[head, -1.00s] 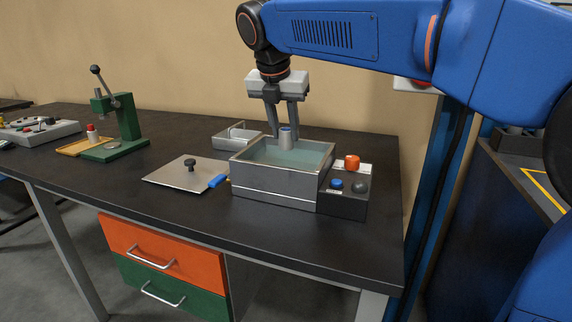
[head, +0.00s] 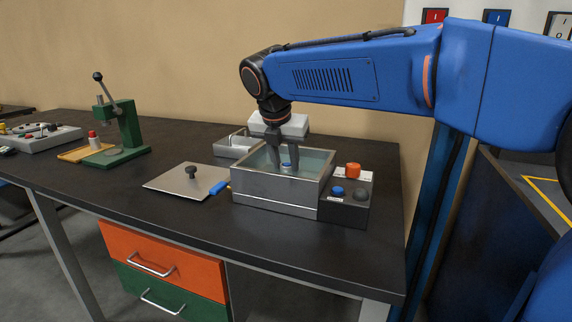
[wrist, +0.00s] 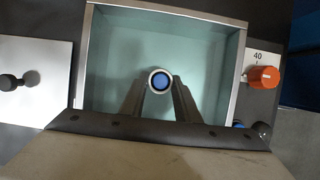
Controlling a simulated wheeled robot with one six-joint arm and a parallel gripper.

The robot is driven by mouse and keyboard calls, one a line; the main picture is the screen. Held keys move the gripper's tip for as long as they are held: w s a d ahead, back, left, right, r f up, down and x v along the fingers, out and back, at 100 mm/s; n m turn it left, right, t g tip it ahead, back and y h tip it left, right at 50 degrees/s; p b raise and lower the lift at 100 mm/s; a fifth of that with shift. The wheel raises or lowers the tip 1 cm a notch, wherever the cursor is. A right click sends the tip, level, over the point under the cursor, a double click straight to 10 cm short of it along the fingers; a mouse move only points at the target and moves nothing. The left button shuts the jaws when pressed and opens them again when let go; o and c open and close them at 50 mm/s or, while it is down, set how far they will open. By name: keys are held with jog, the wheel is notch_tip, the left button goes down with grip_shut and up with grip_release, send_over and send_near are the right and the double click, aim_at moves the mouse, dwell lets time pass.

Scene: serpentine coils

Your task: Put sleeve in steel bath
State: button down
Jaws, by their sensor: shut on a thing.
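The steel bath (head: 275,189) is an open rectangular metal tank with pale teal liquid, on the dark bench. My gripper (head: 287,165) reaches down into it from above. The sleeve (head: 288,168) is a small light ring-topped cylinder with a blue centre, between my fingertips. In the wrist view the sleeve (wrist: 160,81) shows end-on, inside the outline of the bath (wrist: 240,70), with my fingers (wrist: 160,95) closed on its sides. The sleeve's lower part is hidden, so I cannot tell whether it touches the bath floor.
A control box with an orange knob (head: 353,170) adjoins the bath's right side. A flat lid with a black knob (head: 187,183) lies left. A small metal tray (head: 232,146) stands behind. A green press (head: 127,130) stands farther left.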

jog(key=c, duration=1.3)
grip_release()
jog(key=shift+f, duration=0.1)
jog(key=shift+c, duration=0.2)
jog(key=v, duration=1.2)
jog(key=shift+w, duration=0.1)
